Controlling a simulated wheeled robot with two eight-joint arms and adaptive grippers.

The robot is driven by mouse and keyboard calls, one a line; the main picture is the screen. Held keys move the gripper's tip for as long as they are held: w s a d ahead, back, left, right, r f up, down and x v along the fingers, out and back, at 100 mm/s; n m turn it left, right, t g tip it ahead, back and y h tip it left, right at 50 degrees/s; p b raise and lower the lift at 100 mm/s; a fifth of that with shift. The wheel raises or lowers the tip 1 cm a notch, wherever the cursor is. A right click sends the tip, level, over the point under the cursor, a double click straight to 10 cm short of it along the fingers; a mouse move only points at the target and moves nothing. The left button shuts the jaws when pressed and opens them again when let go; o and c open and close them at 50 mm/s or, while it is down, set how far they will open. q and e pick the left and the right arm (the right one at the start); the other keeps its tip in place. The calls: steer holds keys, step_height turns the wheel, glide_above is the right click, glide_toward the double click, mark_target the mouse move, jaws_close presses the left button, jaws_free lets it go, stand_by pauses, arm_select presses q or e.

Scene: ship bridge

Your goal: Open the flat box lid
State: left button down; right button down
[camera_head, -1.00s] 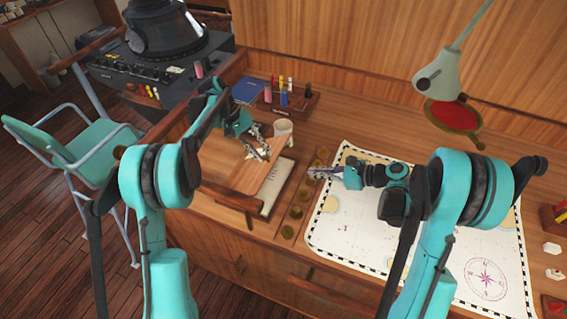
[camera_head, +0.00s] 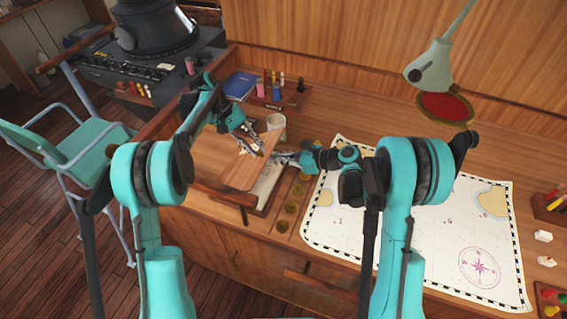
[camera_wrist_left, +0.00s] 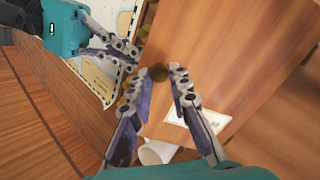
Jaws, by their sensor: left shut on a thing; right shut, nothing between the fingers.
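The left wrist view shows the lid (camera_wrist_left: 235,50) large, with a small dark round knob (camera_wrist_left: 158,73) at the fingertips. My right gripper (camera_head: 282,158) is shut and empty, close beside the lid's right edge. It also shows in the left wrist view (camera_wrist_left: 132,52).
A white mug (camera_head: 276,125) stands just behind the left gripper. A chart (camera_head: 400,235) covers the desk to the right. A row of round brown pieces (camera_head: 290,208) lies between box and chart. A pen holder (camera_head: 278,97) and blue book (camera_head: 240,85) are behind.

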steer(key=shift+r, duration=0.1)
steer(key=shift+w+a+r+h, duration=0.15)
steer(key=shift+a+r, duration=0.2)
steer(key=shift+r, duration=0.15)
steer(key=shift+w+a+r+h, duration=0.1)
steer(key=shift+a+r+h, duration=0.05)
steer(key=shift+a+r, duration=0.3)
arm_select(q)
steer(key=shift+d, duration=0.1)
arm_select(e)
steer(key=shift+d, duration=0.1)
arm_select(q)
steer(key=c, duration=1.4)
jaws_free()
